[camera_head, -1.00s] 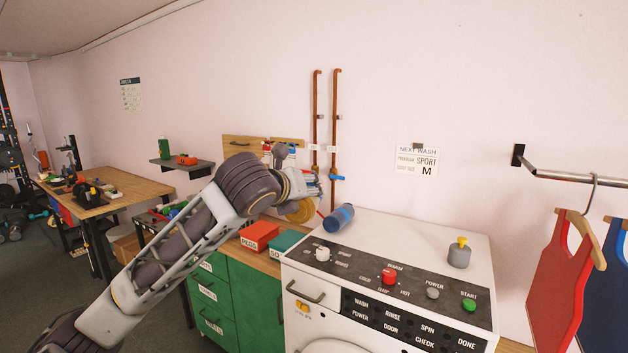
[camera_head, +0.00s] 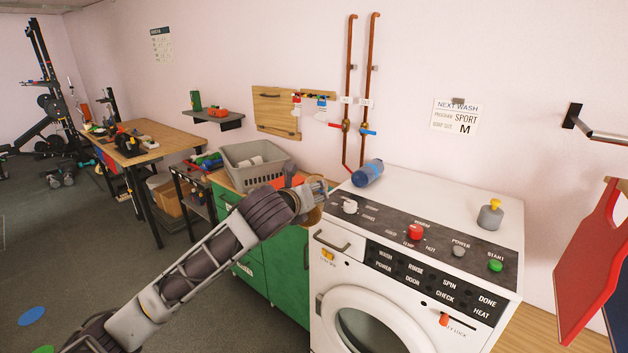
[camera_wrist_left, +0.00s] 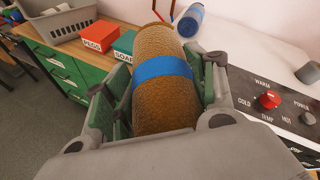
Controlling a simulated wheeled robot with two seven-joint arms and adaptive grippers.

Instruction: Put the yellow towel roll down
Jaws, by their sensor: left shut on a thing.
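The yellow towel roll (camera_wrist_left: 160,103) is a tan-yellow cylinder with a blue band, seen large in the left wrist view. My left gripper (camera_wrist_left: 160,92) is shut on it, one finger on each side of the band. In the head view my left gripper (camera_head: 316,194) is at the front left corner of the washing machine, in front of the counter. Only a little of the roll shows there, mostly hidden by the gripper. A blue roll (camera_head: 368,172) lies on top of the washing machine, apart from the held roll. My right gripper is in no view.
The white washing machine (camera_head: 470,215) has knobs along its front panel. A grey basket (camera_head: 237,172) stands on the wooden-topped green cabinet. A red PEGS box (camera_wrist_left: 95,37) and a teal SOAP box (camera_wrist_left: 124,45) stand beside the held roll. A grey container with a yellow top (camera_head: 490,215) is on the washer.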

